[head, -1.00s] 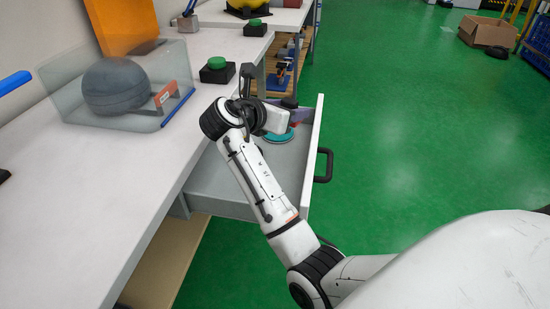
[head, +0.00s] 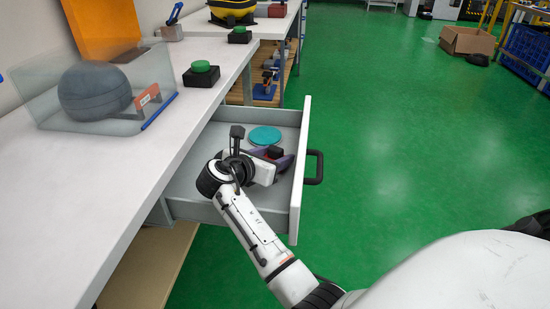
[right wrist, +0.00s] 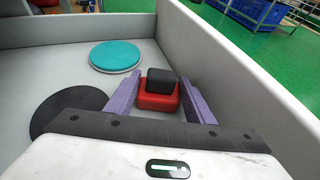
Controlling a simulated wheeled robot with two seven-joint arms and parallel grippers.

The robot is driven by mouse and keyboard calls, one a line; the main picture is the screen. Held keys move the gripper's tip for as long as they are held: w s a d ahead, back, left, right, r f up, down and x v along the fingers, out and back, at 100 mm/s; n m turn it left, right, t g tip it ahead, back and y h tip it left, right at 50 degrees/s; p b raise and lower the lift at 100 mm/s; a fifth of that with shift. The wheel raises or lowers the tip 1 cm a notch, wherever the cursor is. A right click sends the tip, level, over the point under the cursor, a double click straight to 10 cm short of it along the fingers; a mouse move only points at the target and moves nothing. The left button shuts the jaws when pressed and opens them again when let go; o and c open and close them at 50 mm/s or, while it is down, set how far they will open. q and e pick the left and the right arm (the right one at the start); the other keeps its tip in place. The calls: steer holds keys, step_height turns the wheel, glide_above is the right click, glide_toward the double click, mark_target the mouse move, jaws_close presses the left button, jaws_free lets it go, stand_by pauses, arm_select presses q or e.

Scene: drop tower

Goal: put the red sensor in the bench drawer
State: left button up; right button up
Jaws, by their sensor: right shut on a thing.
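The red sensor (right wrist: 158,103), a red block with a black top, sits between the purple fingers of my right gripper (right wrist: 159,86) in the right wrist view. The gripper is shut on it. In the head view my right gripper (head: 277,160) is inside the open bench drawer (head: 301,180), and the sensor (head: 274,152) shows only as a small dark red patch. The sensor is low over the drawer floor; I cannot tell whether it touches. My left gripper is not in view.
A teal disc (head: 265,135) lies in the drawer beyond the gripper. A dark round disc (right wrist: 68,111) shows left of the fingers in the right wrist view. The bench top (head: 150,140) borders the drawer's left, with a green button (head: 201,67) on it.

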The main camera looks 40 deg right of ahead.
steer(key=o, duration=0.8)
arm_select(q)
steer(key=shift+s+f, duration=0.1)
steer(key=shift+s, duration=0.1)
arm_select(e)
steer(key=shift+o, duration=0.3)
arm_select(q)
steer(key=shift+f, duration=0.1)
